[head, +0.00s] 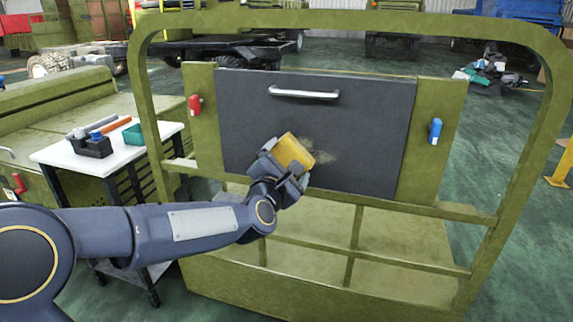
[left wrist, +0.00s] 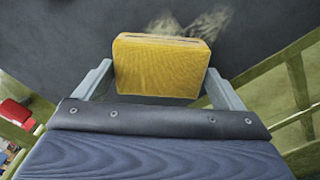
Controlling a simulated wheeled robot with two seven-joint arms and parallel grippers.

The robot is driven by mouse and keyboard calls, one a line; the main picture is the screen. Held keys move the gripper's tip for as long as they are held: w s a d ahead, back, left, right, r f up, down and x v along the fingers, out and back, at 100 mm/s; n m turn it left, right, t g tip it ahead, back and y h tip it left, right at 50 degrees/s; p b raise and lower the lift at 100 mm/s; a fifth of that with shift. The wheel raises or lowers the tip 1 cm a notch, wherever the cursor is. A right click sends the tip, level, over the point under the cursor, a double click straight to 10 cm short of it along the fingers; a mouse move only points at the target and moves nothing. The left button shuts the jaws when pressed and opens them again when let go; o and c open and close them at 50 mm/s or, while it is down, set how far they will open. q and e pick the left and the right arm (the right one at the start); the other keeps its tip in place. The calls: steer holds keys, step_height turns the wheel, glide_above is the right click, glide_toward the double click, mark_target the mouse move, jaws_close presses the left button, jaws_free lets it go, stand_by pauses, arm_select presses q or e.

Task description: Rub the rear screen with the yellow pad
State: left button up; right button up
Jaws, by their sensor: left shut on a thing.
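The rear screen (head: 370,125) is a dark grey panel with a silver handle, set upright in an olive-green frame. My left gripper (head: 283,166) is shut on the yellow pad (head: 293,152), in front of the screen just left of the smudge. In the left wrist view the pad (left wrist: 162,65) sits between both fingers, and the smudge (left wrist: 190,22) shows beyond its far edge. I cannot tell whether the pad touches the screen. My right gripper is not in view.
The olive frame (head: 145,95) surrounds the screen with bars and rails. A red-handled latch (head: 194,104) is on the left and a blue one (head: 435,130) on the right. A white-topped cart (head: 105,158) with tools stands at left.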

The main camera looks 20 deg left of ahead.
arm_select(q)
steer(key=shift+w, duration=0.8)
steer(key=shift+d, duration=0.1)
